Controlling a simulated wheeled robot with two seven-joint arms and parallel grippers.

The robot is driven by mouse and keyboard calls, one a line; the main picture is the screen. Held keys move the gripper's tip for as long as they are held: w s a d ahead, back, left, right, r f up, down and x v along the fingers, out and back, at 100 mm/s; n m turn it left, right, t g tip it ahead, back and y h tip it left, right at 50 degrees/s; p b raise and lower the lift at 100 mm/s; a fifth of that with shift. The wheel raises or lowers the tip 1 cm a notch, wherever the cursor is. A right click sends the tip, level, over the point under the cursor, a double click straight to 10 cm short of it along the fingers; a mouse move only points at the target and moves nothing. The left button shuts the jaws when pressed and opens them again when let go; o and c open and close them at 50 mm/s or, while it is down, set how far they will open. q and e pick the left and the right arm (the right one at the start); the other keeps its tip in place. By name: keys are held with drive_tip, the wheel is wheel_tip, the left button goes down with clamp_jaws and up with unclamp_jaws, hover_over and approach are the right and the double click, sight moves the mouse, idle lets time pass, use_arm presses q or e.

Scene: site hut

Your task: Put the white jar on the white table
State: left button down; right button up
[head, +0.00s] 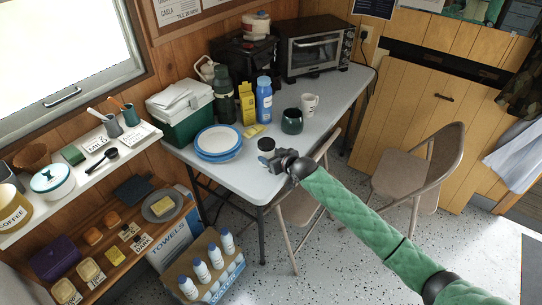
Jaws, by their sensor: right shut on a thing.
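A small white jar with a dark top (266,144) shows upright over the front part of the white table (232,180), near its front edge. My right gripper (268,160) is shut on the jar from the near right side and hides its lower part. I cannot tell whether the jar's base touches the table. My left gripper is not in view.
Blue-rimmed plates (218,143) lie left of the jar, and a dark green pot (292,121) and a white mug (309,105) stand behind it. A green-and-white cooler (182,112), bottles and a toaster oven (314,48) stand farther back. A folding chair (420,172) is at right.

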drive_tip(key=shift+f, duration=0.1)
drive_tip(key=o, duration=1.2)
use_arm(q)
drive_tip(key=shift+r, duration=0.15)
use_arm(e)
drive_tip(key=shift+r, duration=0.2)
drive_tip(key=shift+s+d, duration=0.25)
use_arm(q)
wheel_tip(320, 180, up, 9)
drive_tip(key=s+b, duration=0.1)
drive_tip(key=b, duration=0.1)
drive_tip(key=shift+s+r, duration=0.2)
use_arm(e)
drive_tip(key=v, duration=1.1)
drive_tip(key=shift+s, duration=0.15)
